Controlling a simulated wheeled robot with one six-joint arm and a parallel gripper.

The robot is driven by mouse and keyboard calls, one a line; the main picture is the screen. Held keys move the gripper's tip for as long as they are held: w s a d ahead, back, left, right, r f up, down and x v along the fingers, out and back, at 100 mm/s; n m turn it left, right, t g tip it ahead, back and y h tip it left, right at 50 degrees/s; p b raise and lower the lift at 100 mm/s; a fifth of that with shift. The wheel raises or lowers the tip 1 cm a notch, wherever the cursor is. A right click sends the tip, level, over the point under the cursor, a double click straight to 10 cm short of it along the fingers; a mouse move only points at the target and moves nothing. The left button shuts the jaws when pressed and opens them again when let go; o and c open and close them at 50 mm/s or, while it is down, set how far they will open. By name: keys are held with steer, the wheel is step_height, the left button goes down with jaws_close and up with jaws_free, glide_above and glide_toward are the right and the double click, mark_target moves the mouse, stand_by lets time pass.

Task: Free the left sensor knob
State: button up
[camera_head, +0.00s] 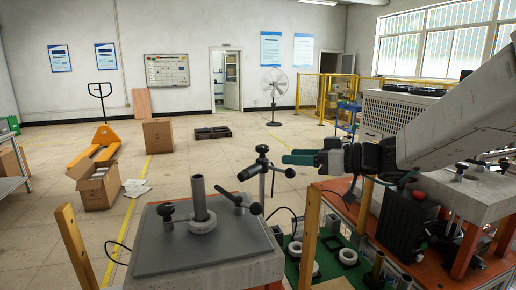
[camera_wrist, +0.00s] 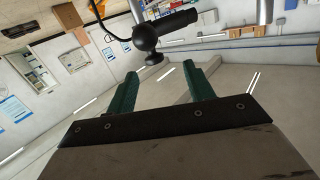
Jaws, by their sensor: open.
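A sensor stand (camera_head: 262,187) rises behind the grey plate in the head view, with black round knobs and a dark cylinder (camera_head: 248,172) at its top. One black knob (camera_head: 290,173) sticks out on its right side, towards my gripper. My gripper (camera_head: 289,157) has green fingers and is close to the right of the stand, apart from it. In the wrist view my gripper (camera_wrist: 160,72) is open and empty. A black ball knob (camera_wrist: 146,40) with a dark cylinder (camera_wrist: 168,25) is just beyond the fingertips, not between them. I cannot tell for sure which knob is the left sensor knob.
The grey plate (camera_head: 160,250) carries an upright tube (camera_head: 198,195) and black clamp knobs. Wooden posts (camera_head: 311,235) stand in front. A green tray (camera_head: 335,265) with rings lies below my arm. A second orange-legged table stands right.

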mark_target(268, 148)
steer(key=w+a, duration=0.1)
steer(key=w+a+t, duration=0.1)
steer(key=shift+w+r+n+y, duration=0.15)
steer(key=shift+w+n+y, duration=0.15)
steer(key=shift+n+y, duration=0.1)
steer(key=x, duration=0.7)
steer(key=c, duration=1)
